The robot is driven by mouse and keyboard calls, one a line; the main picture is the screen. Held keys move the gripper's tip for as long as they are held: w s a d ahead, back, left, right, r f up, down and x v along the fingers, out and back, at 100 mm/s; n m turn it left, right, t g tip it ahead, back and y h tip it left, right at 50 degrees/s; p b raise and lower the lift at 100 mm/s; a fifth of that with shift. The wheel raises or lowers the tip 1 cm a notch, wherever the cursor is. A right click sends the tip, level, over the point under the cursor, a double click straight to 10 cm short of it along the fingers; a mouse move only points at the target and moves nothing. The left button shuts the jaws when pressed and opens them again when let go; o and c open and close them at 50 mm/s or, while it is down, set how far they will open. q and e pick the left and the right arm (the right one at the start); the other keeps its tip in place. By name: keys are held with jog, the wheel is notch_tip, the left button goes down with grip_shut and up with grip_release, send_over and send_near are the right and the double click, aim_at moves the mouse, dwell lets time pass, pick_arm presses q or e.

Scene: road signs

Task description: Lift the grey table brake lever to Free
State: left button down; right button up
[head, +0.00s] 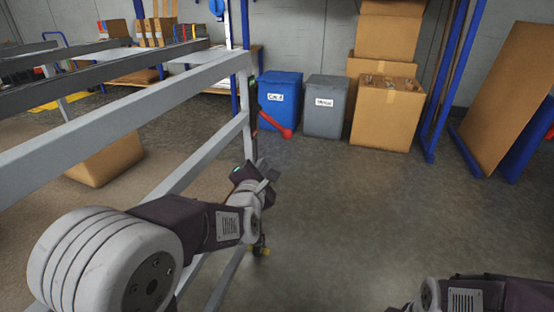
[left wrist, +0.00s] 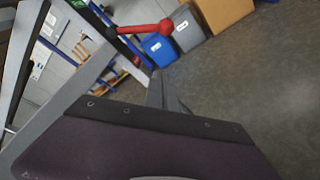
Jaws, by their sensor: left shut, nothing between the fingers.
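The grey table (head: 180,98) is an open metal frame that fills the left of the head view. Its brake lever (head: 274,123) is red with a round knob and sits by the corner post. In the head view it slopes down to the right. In the left wrist view the lever (left wrist: 140,29) lies at the top, ahead of the fingers. My left gripper (head: 270,172) is shut and empty, below the lever and apart from it. Its fingers (left wrist: 167,92) show in the left wrist view. No Free marking is readable. My right gripper is out of view.
A blue bin (head: 279,97) and a grey bin (head: 325,106) stand behind the lever. Cardboard boxes (head: 385,112) stand to their right beside a blue rack post (head: 440,90). A cardboard box (head: 105,157) shows under the table frame. The floor (head: 350,210) right of the table is clear.

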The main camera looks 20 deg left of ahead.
aim_at(275, 124)
pick_arm(q)
jog(key=shift+r, duration=0.15)
jog(key=w+d+b, duration=0.1)
jog(key=w+b, duration=0.1)
jog(key=w, duration=0.9)
jog(key=shift+w+d+r+b, duration=0.15)
jog(key=shift+w+r+b, duration=0.15)
jog(key=shift+b, duration=0.1)
jog(key=shift+d+r, duration=0.1)
